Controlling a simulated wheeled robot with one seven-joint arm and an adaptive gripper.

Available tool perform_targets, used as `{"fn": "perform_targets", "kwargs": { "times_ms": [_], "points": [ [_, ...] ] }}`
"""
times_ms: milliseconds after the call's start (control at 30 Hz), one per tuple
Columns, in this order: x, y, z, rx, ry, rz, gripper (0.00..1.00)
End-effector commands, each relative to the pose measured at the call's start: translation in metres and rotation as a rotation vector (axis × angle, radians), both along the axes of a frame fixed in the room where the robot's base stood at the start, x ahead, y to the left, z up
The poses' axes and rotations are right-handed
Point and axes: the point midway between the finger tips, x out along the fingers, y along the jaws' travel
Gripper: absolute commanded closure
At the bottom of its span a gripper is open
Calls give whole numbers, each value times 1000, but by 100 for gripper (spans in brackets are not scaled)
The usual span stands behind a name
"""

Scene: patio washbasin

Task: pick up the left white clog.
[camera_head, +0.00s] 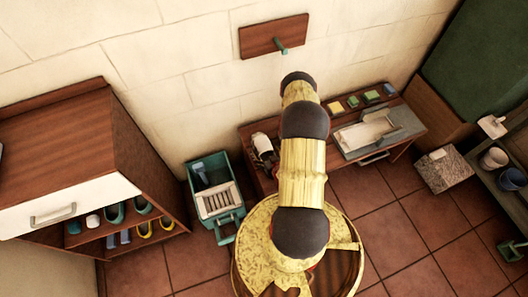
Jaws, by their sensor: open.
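One small white shoe (93,220), which looks like a white clog, sits on the upper shelf of the open shoe cabinet (62,150) at the left. It stands between teal shoes (73,227) (115,213). I see only one white shoe there; the cabinet's front panel and top hide the depth of the shelf. My arm rises in the middle of the picture, well to the right of the cabinet. My gripper cannot be made out in this view. A white and dark object beside the arm, at its left, is too unclear to name.
Yellow and blue shoes (145,229) (112,240) stand below the white one. A teal crate (223,172) stands on the floor between cabinet and arm. A washbasin bench (340,150) lies behind the arm. Tiled floor (190,262) is clear in front of the crate.

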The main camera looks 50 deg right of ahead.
Motion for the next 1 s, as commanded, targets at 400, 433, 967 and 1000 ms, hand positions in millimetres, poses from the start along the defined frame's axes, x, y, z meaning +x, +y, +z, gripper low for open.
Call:
{"fn": "perform_targets", "kwargs": {
  "times_ms": [400, 433, 967, 1000],
  "points": [
    [0, 0, 1, -1, 0, 0, 24],
    [0, 0, 1, -1, 0, 0, 26],
    [0, 0, 1, -1, 0, 0, 56],
    [0, 0, 1, -1, 0, 0, 58]
  ]
}}
